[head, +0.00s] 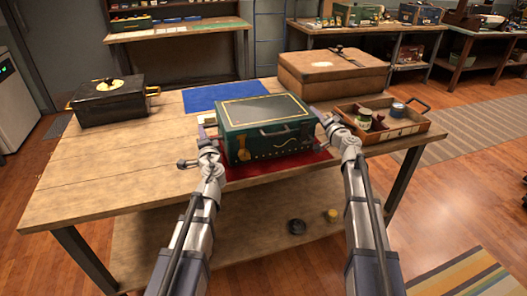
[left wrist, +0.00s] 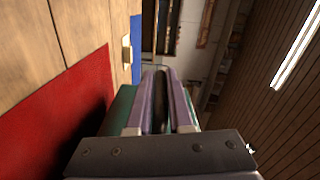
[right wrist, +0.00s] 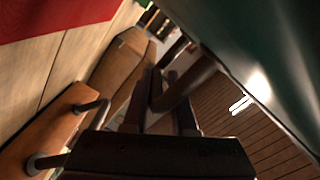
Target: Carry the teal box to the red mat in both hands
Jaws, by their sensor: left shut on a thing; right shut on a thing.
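The teal box (head: 242,147), with gold trim and a patterned front, is over the red mat (head: 240,172) on the wooden table. The mat shows along the box's front and sides, and the box hides the rest. A dark shadow lies on the mat in the left wrist view (left wrist: 75,95); the box looks a little above it, but the gap is hard to judge. My left gripper (head: 208,135) is shut at the box's left end. My right gripper (head: 329,121) is shut at its right end, on a dark handle (right wrist: 185,85).
A blue mat (head: 211,97) lies behind the box. A brown case (head: 333,77) stands at the back right and a wooden tray (head: 405,128) with jars at the right. A black box (head: 108,105) is at the far left. The table's front left is clear.

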